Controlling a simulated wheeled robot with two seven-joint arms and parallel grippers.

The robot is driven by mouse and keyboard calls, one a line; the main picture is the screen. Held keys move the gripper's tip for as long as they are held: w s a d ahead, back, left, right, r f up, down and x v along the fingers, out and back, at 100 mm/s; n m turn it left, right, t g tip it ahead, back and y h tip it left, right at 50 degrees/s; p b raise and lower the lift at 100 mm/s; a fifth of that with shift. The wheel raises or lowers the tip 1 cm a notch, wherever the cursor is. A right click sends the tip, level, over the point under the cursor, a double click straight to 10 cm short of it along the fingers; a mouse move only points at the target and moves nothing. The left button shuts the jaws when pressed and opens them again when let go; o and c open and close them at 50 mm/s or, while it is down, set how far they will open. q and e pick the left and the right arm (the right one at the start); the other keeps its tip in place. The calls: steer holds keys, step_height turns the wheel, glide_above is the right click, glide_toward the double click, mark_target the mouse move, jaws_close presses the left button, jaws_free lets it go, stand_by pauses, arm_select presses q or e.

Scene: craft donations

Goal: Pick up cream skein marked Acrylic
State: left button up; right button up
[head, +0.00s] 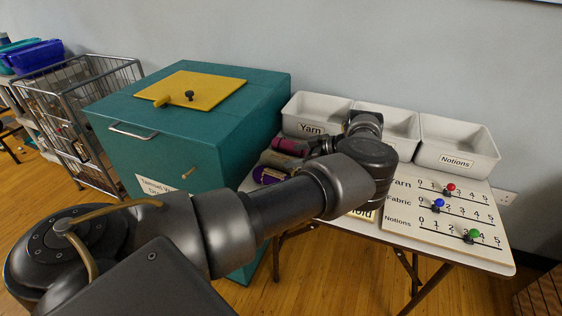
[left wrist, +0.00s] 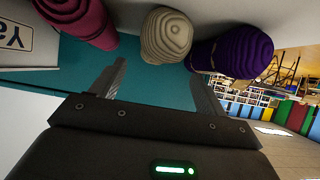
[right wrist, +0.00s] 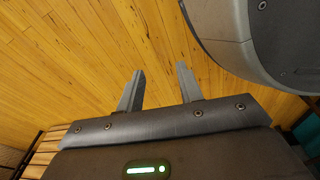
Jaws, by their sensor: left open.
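The cream skein (left wrist: 167,36) lies ahead of my left gripper in the left wrist view, its rounded end facing the camera. No label on it is readable. In the head view the cream skein (head: 279,160) lies between a magenta skein (head: 290,146) and a purple skein (head: 270,175). My left gripper (left wrist: 161,78) is open and empty, its fingertips short of the cream skein and roughly lined up with it. In the head view my left arm partly hides this gripper. My right gripper (right wrist: 158,75) is open and empty above the wooden floor.
White bins, one marked Yarn (head: 311,129) and one marked Notions (head: 457,160), stand along the table's back. A counting board (head: 445,215) with coloured knobs lies at right. A teal box (head: 190,125) stands left of the skeins; a wire cart (head: 80,100) is farther left.

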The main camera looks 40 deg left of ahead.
mark_target(284, 156)
arm_select(q)
steer(key=p+x, duration=0.1)
steer(key=x, duration=0.2)
steer(key=shift+w+a+f, duration=0.1)
steer(key=shift+a, duration=0.35)
steer(key=shift+a+f, duration=0.35)
steer(key=shift+a, duration=0.1)
arm_select(e)
steer(key=s, duration=0.1)
steer(key=s+d+f, duration=0.2)
steer(key=s, duration=0.1)
steer(key=shift+s+d, duration=0.1)
arm_select(q)
steer(key=shift+c, duration=0.3)
steer(key=c, duration=1)
